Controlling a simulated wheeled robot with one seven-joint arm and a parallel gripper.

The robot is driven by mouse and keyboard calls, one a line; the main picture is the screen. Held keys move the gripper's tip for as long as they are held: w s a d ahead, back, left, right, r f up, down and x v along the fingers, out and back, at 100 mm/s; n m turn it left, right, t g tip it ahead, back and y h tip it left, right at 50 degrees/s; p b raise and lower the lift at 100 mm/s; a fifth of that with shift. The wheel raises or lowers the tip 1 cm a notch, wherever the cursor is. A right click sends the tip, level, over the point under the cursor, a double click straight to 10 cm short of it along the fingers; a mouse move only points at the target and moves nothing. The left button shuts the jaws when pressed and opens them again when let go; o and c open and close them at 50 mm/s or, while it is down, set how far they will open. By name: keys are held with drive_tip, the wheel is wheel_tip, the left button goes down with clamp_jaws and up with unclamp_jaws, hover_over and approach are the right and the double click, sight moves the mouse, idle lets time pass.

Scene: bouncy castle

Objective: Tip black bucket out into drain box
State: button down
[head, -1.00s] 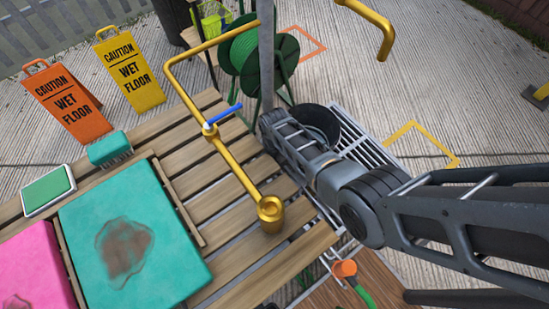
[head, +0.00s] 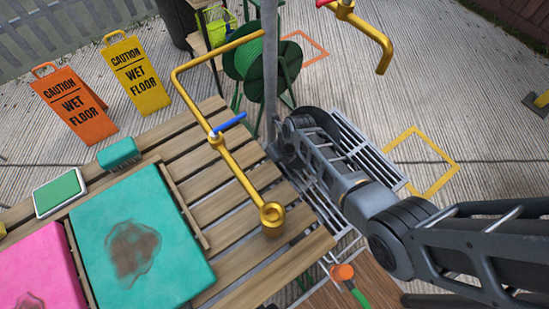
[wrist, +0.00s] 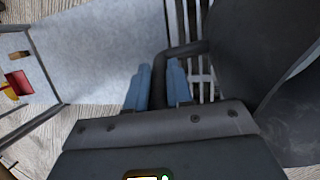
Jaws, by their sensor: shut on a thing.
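My gripper (wrist: 160,85), with blue fingertips, is shut on the dark handle (wrist: 177,50) of the black bucket (wrist: 240,50). The bucket fills the right of the wrist view. In the head view only part of the bucket (head: 325,117) shows behind my arm, which hides my gripper. I cannot tell its exact tilt or what is inside it. The drain box has a grey slatted grate (head: 382,162), which shows on the right side of my arm in the head view. Its bars (wrist: 207,85) also show beside the handle in the wrist view.
A slatted wooden table (head: 220,185) with a brass pipe (head: 240,180) and blue-handled tap stands left of my arm. A grey post (head: 269,70) and green hose reel (head: 252,65) stand close behind. Orange (head: 75,110) and yellow (head: 137,72) floor signs stand far left.

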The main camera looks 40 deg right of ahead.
drive_tip(key=shift+r+t, duration=0.3)
drive_tip(key=shift+r, duration=0.3)
drive_tip(key=shift+s+d+r+t+y+b, duration=0.15)
drive_tip(key=shift+s+r+t+y+b, duration=0.05)
drive_tip(key=shift+r+t+y+b, duration=0.35)
drive_tip(key=shift+s+d+r+t+y+b, duration=0.15)
drive_tip(key=shift+r+t+y+b, duration=0.3)
drive_tip(key=shift+t+b, duration=0.15)
drive_tip(key=shift+s+d+r+t+y+b, duration=0.45)
drive_tip(key=shift+t+b, duration=0.3)
drive_tip(key=shift+b, duration=0.9)
drive_tip(key=s+d+f+t+y+b, duration=0.1)
drive_tip(key=s+d+t+y+b, duration=0.5)
drive_tip(key=s+b, duration=0.5)
drive_tip(key=shift+s+d+f+t+y+b, duration=0.35)
drive_tip(key=shift+d+t+b, duration=0.7)
drive_tip(key=shift+t, duration=0.25)
drive_tip(key=shift+r, duration=0.1)
